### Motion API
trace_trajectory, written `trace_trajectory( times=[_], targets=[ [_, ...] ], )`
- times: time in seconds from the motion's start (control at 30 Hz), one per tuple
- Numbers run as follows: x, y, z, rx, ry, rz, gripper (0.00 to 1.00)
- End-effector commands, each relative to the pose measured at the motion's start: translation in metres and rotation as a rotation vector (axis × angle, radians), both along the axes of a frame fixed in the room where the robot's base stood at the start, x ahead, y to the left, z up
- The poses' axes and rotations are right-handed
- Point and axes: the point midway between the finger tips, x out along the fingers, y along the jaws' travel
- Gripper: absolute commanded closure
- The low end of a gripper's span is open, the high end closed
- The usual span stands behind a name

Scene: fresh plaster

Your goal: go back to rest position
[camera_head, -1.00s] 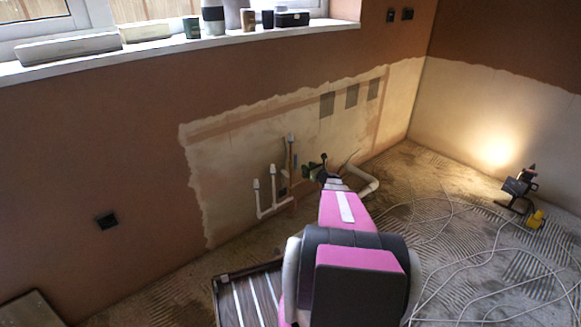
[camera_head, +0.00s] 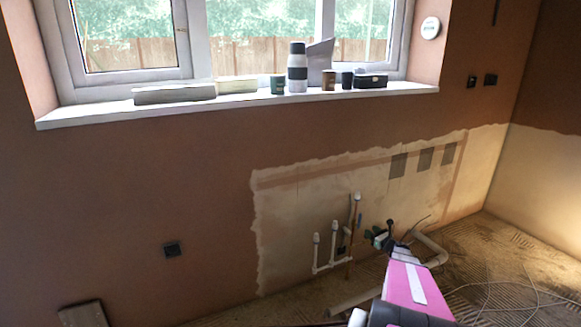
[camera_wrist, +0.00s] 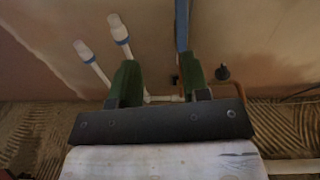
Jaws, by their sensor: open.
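My arm, pink with dark joints, reaches in from the bottom of the head view toward the wall. My gripper (camera_head: 383,238) is at its far end, small in that view, near the pipes low on the wall. In the wrist view my gripper (camera_wrist: 160,88) shows two green fingers set well apart on a dark bar. Nothing is held between them. White capped pipes (camera_wrist: 103,50) stand behind the left finger in the wrist view. They also show in the head view (camera_head: 333,243), left of the gripper.
A window sill (camera_head: 240,108) above holds a bottle (camera_head: 297,68), a green cup (camera_head: 277,85), a black box (camera_head: 370,81) and other items. White cable (camera_head: 500,295) lies on the ridged floor at right. The wall between sill and pipes is clear.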

Motion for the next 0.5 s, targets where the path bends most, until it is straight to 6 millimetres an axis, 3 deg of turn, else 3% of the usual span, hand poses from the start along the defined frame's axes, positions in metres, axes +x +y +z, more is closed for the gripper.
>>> trace_trajectory(
  times=[0.27, 0.4, 0.5],
  targets=[
    [-0.039, 0.131, 0.026, -0.462, -0.009, 0.367, 0.57],
    [-0.074, 0.194, 0.033, -0.742, -0.043, 0.611, 0.57],
    [-0.103, 0.231, 0.038, -0.939, -0.079, 0.794, 0.57]
  ],
)
